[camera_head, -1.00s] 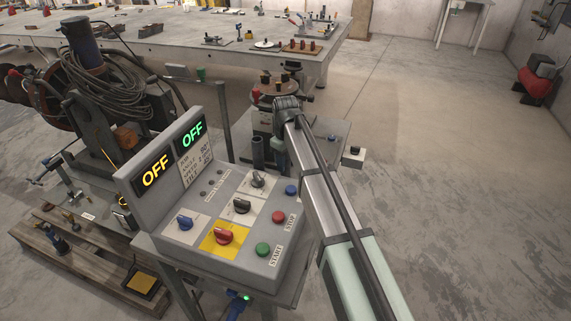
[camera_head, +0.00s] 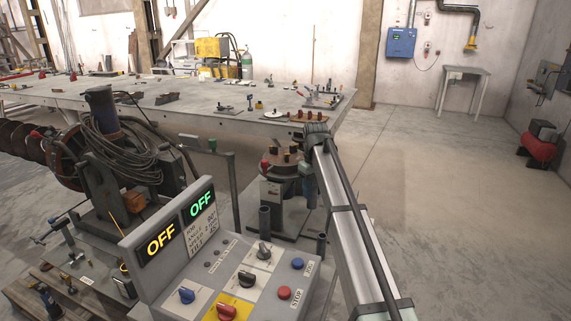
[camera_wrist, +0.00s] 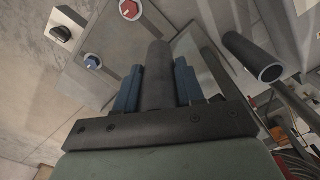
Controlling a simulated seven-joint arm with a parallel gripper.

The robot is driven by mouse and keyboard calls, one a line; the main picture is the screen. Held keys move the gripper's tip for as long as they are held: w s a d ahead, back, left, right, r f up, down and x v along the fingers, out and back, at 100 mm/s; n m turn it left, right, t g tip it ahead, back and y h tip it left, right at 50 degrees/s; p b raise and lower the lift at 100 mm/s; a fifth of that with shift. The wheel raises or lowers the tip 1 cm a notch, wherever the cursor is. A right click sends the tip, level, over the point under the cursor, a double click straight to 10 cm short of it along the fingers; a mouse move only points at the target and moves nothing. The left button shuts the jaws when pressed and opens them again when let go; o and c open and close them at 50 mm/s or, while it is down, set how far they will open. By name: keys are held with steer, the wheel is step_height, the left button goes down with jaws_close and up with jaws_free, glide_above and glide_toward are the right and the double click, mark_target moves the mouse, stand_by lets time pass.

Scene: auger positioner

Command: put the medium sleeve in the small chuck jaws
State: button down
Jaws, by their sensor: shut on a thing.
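In the wrist view my gripper (camera_wrist: 158,70) has its blue fingers shut on a dark grey cylinder, which I take for the medium sleeve (camera_wrist: 159,52). The sleeve stands out past the fingertips, along the line of the fingers. The chuck, a round brown-topped table (camera_head: 284,168) with several dark jaws (camera_head: 287,153) on top, stands on a grey pedestal just left of my arm's end. I cannot tell the gap between sleeve and jaws.
An open dark tube (camera_wrist: 268,74) lies right of the held sleeve in the wrist view. An upright dark tube (camera_head: 265,220) stands before the chuck pedestal. A control box (camera_head: 205,262) with OFF displays is in front. A long workbench (camera_head: 200,112) is behind.

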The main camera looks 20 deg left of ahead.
steer(key=w+d+r+m, duration=0.1)
steer(key=w+d+r, duration=0.15)
steer(key=w, duration=0.45)
steer(key=w+d+r+m, duration=0.2)
steer(key=w+r, duration=0.2)
steer(key=w, duration=0.3)
steer(key=s+a+r+n, duration=0.3)
steer(key=a+r, duration=0.4)
steer(key=a, duration=0.2)
steer(key=s+a+r+n, duration=0.3)
steer(key=a+r, duration=0.5)
steer(key=a, duration=0.1)
steer(key=shift+w+f, duration=0.2)
steer(key=shift+f, duration=3.6)
steer(key=shift+f, duration=0.15)
steer(key=c, duration=0.7)
jaws_free()
step_height(320, 180, up, 8)
